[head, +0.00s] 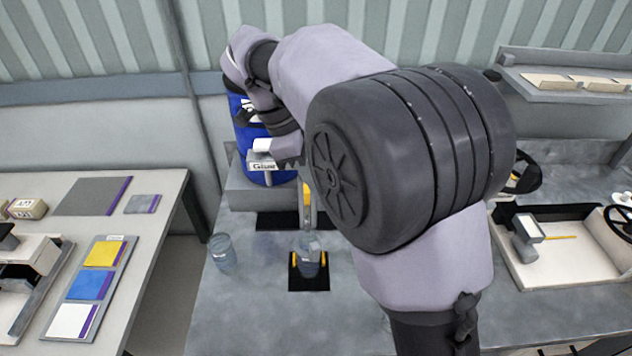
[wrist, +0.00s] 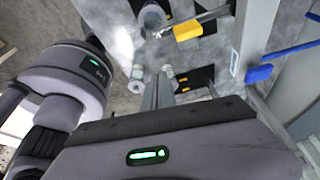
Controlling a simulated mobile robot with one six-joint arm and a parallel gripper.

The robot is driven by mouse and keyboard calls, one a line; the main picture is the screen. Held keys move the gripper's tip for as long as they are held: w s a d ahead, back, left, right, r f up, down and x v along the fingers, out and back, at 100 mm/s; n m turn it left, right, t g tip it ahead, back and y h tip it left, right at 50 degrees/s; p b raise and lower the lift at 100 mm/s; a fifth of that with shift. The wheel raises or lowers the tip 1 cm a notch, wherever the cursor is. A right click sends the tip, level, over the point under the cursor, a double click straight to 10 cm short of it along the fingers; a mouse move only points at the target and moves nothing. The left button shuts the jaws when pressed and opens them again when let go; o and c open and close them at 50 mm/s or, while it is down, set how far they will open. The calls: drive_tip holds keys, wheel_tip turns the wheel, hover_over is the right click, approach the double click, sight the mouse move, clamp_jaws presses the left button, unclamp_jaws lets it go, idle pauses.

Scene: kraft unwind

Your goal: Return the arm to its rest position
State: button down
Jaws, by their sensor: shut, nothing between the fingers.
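My arm reaches up from the lower right of the head view, over the bench, and bends down at its far end in front of a blue drum. My gripper (head: 292,161) is small and partly lost against the glue station there. In the wrist view, my gripper (wrist: 158,84) shows its two fingers close together, with nothing held between them. It hangs above the bench, apart from the cups as far as I can tell.
A blue drum (head: 236,112) with a "Glue" label stands behind the bench (head: 255,325). A clear cup (head: 222,253) stands at left, and another cup (head: 307,258) stands on a black pad (head: 309,284). A side table (head: 150,180) holds colored sheets. A tray (head: 560,262) lies right.

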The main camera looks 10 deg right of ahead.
drive_tip(key=shift+s, duration=0.1)
drive_tip(key=s+d+f+n+t+y+b, duration=0.1)
drive_tip(key=s+f+n+t+y+b, duration=0.1)
drive_tip(key=s+n, duration=0.3)
drive_tip(key=s+d+f+n+t+y+b, duration=0.2)
drive_tip(key=s+f+n+b, duration=0.2)
drive_tip(key=s, duration=0.5)
drive_tip(key=s+d+f+n+t+y+b, duration=0.1)
drive_tip(key=s+d+f+n+t+b, duration=0.1)
drive_tip(key=s+n+b, duration=0.2)
drive_tip(key=s+n, duration=0.3)
drive_tip(key=s, duration=0.1)
drive_tip(key=shift+f+t+y, duration=0.3)
drive_tip(key=shift+f+y, duration=0.1)
